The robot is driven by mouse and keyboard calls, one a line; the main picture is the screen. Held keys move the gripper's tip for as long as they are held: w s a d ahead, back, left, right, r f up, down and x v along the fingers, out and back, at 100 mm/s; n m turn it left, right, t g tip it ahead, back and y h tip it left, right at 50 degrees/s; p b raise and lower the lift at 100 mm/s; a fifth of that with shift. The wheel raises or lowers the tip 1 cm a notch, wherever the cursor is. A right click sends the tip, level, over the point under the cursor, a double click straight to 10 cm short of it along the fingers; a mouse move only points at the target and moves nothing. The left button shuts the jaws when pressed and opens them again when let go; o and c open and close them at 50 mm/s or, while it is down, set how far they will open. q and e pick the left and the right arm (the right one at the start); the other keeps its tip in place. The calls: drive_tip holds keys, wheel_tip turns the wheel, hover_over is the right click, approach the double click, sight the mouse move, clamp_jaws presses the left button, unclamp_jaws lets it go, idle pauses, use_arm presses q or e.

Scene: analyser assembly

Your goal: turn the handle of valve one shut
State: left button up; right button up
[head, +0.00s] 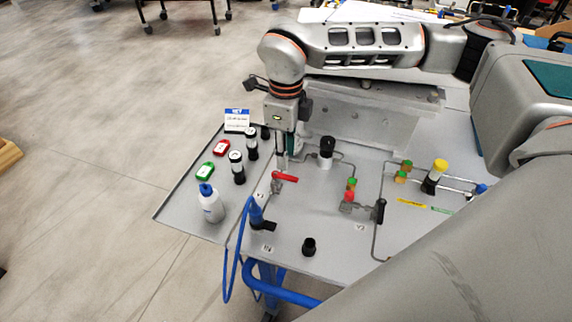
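My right gripper (283,158) reaches in from the right and points down at the panel. Its fingertips are just above and behind a valve with a red lever handle (286,177). The lever lies roughly left to right; I cannot tell whether the fingers touch it. The fingers are narrow and partly hidden, so their opening is unclear. The small labels are too blurred to tell which is valve one. My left gripper is out of view.
The panel (320,215) carries thin pipes, a black-topped fitting (326,153), a black knob (309,246) and a yellow-capped part (435,176). A tray (176,206) at the left holds a blue-capped bottle (210,204), dark vials and red and green pieces. A blue hose (240,250) hangs over the front edge.

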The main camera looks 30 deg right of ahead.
drive_tip(key=shift+r, duration=2.8)
